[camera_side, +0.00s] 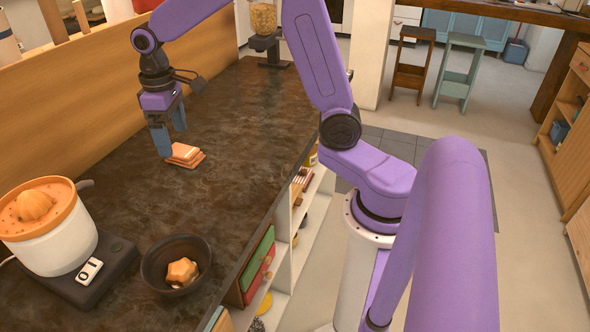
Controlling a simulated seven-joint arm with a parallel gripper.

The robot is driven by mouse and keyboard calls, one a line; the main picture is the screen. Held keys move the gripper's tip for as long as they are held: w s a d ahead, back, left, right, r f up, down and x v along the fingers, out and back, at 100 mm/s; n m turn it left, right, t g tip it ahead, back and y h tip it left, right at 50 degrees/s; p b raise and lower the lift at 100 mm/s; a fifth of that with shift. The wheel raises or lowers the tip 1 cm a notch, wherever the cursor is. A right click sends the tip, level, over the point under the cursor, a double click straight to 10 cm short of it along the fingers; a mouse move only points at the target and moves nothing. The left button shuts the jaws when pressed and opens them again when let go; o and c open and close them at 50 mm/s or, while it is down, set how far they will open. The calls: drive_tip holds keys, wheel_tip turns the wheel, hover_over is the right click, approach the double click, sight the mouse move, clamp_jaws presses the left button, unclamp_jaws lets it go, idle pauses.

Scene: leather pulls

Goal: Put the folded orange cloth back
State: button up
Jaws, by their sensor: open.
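The folded orange cloth (188,156) lies flat on the dark countertop (235,135), near the middle of its length. It looks like a small stack of orange layers with paler edges. My gripper (171,142) points down just behind and to the left of the cloth, with its blue-grey fingers apart. One finger comes down close to the cloth's left edge. I cannot tell whether it touches the cloth. Nothing shows between the fingers.
A white and orange juicer (45,240) on a dark base stands at the front left. A dark bowl (155,262) with an orange-yellow piece sits beside it. A glass-topped dispenser (264,30) stands at the far end. Open shelves (290,235) lie below the counter's right edge.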

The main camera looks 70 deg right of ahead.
drive_tip(key=s+a+n, duration=0.2)
drive_tip(key=s, duration=0.6)
drive_tip(key=s+a+n, duration=0.2)
drive_tip(key=s+a, duration=0.1)
drive_tip(key=s, duration=0.4)
drive_tip(key=s+d+n, duration=0.1)
drive_tip(key=s+n, duration=0.1)
drive_tip(key=s, duration=0.5)
drive_tip(key=s+d+f+n, duration=0.1)
drive_tip(key=s+d+n, duration=0.1)
drive_tip(key=s, duration=0.5)
drive_tip(key=shift+d+f+n, duration=0.2)
drive_tip(key=shift+d+n, duration=0.05)
drive_tip(key=shift+n, duration=0.05)
